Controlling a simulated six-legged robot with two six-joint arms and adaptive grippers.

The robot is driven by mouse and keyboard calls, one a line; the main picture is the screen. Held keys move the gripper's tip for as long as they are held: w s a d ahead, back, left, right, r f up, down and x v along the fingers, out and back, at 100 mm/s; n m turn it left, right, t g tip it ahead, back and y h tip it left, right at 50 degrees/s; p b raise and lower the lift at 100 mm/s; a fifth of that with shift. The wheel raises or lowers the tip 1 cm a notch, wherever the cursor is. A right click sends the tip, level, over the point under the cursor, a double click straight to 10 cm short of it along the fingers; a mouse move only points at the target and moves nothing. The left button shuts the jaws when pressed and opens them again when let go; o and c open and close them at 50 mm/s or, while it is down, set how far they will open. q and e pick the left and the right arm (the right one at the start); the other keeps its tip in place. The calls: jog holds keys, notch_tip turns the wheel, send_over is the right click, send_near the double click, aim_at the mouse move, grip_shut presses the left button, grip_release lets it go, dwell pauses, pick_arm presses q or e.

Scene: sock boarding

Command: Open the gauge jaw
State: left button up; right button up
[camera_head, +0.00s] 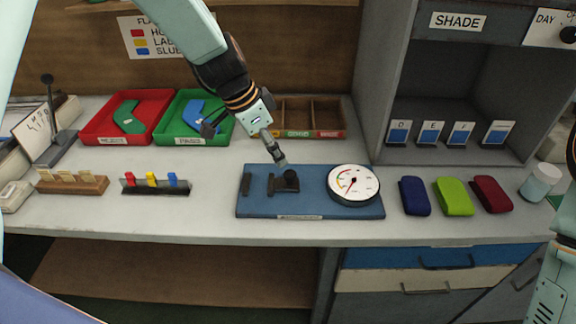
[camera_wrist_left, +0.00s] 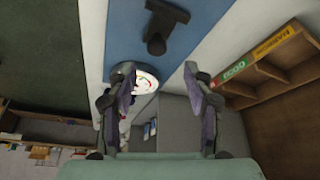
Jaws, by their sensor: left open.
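The gauge is a blue base plate (camera_head: 310,206) on the bench, with a round white dial (camera_head: 353,184) at its right end. The black gauge jaw (camera_head: 287,184) stands on the plate left of the dial, with a small black block (camera_head: 246,184) farther left. My left gripper (camera_head: 281,161) points down just above and behind the jaw; contact is unclear from the head view. In the left wrist view the fingers (camera_wrist_left: 157,76) are apart with nothing between them, and the black jaw (camera_wrist_left: 164,22) lies beyond their tips. My right gripper is not in view.
Blue, green and dark red cases (camera_head: 453,196) lie right of the gauge, beside a white-lidded jar (camera_head: 540,182). A red tray (camera_head: 88,138), a green tray (camera_head: 165,138) and a wooden divided box (camera_head: 341,130) stand behind. A colored-tab rack (camera_head: 155,189) sits left.

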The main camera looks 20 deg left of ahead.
aim_at(289, 174)
pick_arm(q)
jog(key=b+x, duration=0.1)
jog(key=x, duration=0.5)
jog(key=shift+d+f, duration=0.2)
jog(key=shift+f, duration=0.15)
jog(key=shift+d+f, duration=0.25)
jog(key=shift+d, duration=0.15)
jog(key=shift+a+f, duration=0.15)
jog(key=shift+a, duration=0.1)
jog(key=shift+w+d, duration=0.1)
jog(key=shift+c, duration=1.2)
jog(key=shift+d, duration=0.1)
jog(key=c, duration=0.3)
grip_shut()
jog(key=shift+s, duration=0.2)
